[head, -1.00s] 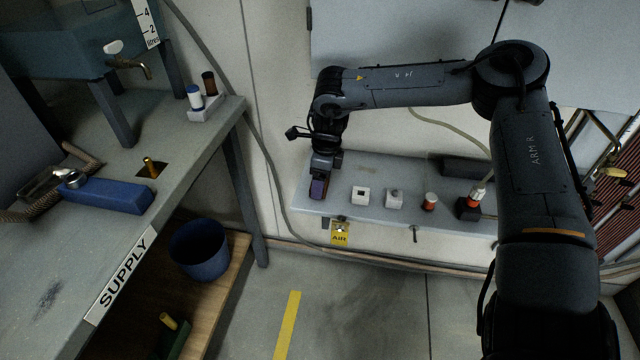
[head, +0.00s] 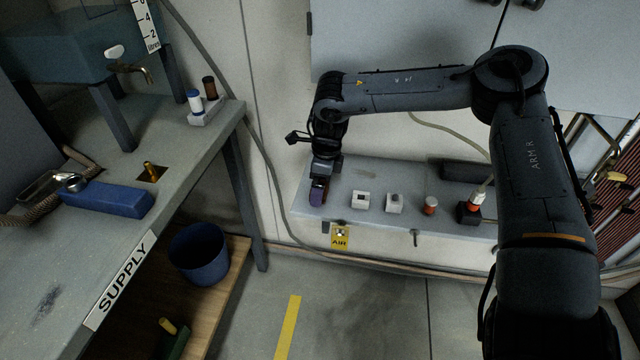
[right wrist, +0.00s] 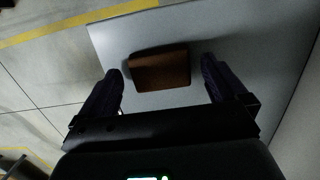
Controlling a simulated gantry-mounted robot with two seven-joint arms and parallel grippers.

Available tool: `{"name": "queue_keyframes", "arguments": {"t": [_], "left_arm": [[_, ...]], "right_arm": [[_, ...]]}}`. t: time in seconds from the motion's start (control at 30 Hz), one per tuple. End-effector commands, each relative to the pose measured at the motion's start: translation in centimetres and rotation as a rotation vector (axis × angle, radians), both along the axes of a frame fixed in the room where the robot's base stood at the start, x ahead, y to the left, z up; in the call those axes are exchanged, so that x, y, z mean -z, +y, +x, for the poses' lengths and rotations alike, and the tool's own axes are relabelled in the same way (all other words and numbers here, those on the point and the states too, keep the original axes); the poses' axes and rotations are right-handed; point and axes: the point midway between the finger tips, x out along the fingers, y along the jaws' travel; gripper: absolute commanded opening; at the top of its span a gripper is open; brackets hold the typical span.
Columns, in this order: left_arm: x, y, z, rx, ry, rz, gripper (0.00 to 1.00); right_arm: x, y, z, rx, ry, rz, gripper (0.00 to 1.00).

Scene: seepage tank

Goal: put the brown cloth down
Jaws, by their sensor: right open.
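The brown cloth (right wrist: 160,69), a small folded-looking block, lies on the grey shelf (right wrist: 215,30) in the right wrist view. My right gripper (right wrist: 163,78) is open around it, with one dark purple finger on each side and a gap between each finger and the cloth. In the head view my right gripper (head: 318,192) points down at the left end of the wall shelf (head: 340,178). The cloth is hidden or too small to tell there. My left gripper is not in view.
Along the shelf stand two white blocks (head: 361,200), (head: 394,203), an orange-and-white vial (head: 430,205) and a dark block with an orange-and-white piece (head: 469,210). A yellow AIR tag (head: 340,237) hangs below. The SUPPLY bench (head: 190,150) is at left.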

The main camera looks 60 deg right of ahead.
Motion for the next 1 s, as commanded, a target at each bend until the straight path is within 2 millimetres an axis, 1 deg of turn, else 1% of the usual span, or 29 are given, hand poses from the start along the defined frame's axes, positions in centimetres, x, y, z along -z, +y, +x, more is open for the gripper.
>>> {"name": "queue_keyframes", "arguments": {"t": [0.17, 0.4, 0.6, 0.7, 0.8, 1.0], "left_arm": [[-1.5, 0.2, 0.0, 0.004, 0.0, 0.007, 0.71], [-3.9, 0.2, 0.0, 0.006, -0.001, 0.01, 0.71], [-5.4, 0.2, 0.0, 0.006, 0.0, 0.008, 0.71], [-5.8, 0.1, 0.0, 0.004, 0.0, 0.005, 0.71], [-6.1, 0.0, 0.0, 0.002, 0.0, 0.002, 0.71], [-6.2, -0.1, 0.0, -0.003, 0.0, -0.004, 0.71]], "right_arm": [[-2.5, -0.1, -0.2, 0.0, -0.002, 0.0, 0.99], [-7.0, -0.2, -0.7, 0.0, -0.002, 0.0, 0.99], [-10.1, -0.4, -1.1, 0.0, -0.002, 0.0, 0.99], [-11.1, -0.4, -1.2, 0.0, -0.002, 0.0, 0.99], [-11.7, -0.5, -1.3, 0.0, -0.001, -0.001, 0.99], [-12.0, -0.5, -1.4, 0.0, 0.0, 0.0, 0.99]]}}
